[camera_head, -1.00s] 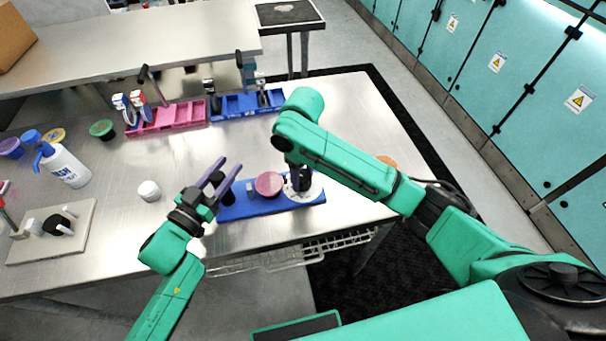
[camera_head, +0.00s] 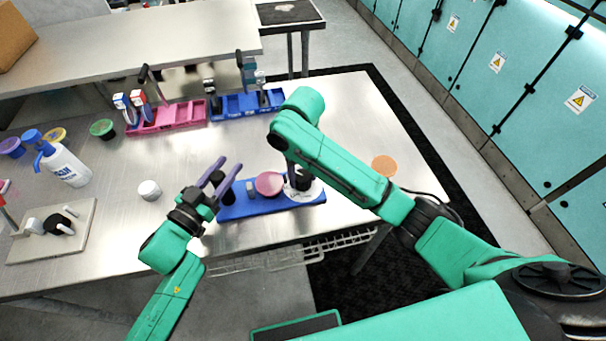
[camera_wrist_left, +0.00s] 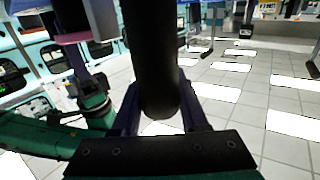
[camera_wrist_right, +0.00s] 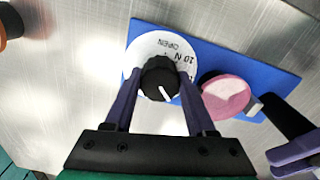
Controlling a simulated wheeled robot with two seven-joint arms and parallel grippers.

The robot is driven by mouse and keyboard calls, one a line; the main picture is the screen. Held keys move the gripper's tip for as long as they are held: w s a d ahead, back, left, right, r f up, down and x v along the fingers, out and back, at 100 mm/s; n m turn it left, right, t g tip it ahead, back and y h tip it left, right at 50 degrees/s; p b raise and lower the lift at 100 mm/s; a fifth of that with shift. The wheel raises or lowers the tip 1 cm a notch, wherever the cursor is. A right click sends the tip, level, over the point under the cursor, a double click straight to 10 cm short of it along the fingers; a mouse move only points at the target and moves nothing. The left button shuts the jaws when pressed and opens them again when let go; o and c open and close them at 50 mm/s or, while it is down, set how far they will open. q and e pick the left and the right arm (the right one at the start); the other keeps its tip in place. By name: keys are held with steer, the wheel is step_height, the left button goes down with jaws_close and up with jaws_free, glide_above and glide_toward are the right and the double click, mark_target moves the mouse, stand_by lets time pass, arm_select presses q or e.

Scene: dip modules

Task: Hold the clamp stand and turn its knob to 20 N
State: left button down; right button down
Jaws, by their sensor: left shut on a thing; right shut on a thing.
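The clamp stand has a blue base (camera_head: 260,207), a pink round pad (camera_head: 269,184), a black post (camera_head: 228,197) and a white dial at its right end. My left gripper (camera_head: 231,164) is shut on the post, which stands between its fingers in the left wrist view (camera_wrist_left: 157,70). My right gripper (camera_wrist_right: 160,76) is shut on the black knob (camera_wrist_right: 158,78), from above. The dial (camera_wrist_right: 148,46) shows "OPEN" and "10 N"; other marks are hidden. The knob's white pointer line faces the lower right of the right wrist view, away from both visible labels.
Pink (camera_head: 170,117) and blue (camera_head: 246,105) trays stand at the back. A white bottle (camera_head: 63,165), a white knob-like piece (camera_head: 149,190) and a beige board (camera_head: 80,215) are at left. An orange disc (camera_head: 384,165) lies at right. The stand sits near the table's front edge.

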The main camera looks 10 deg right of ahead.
mark_target(303, 176)
steer(key=shift+c, duration=1.1)
jaws_free()
step_height(303, 176, up, 12)
arm_select(q)
steer(key=shift+c, duration=1.8)
jaws_free()
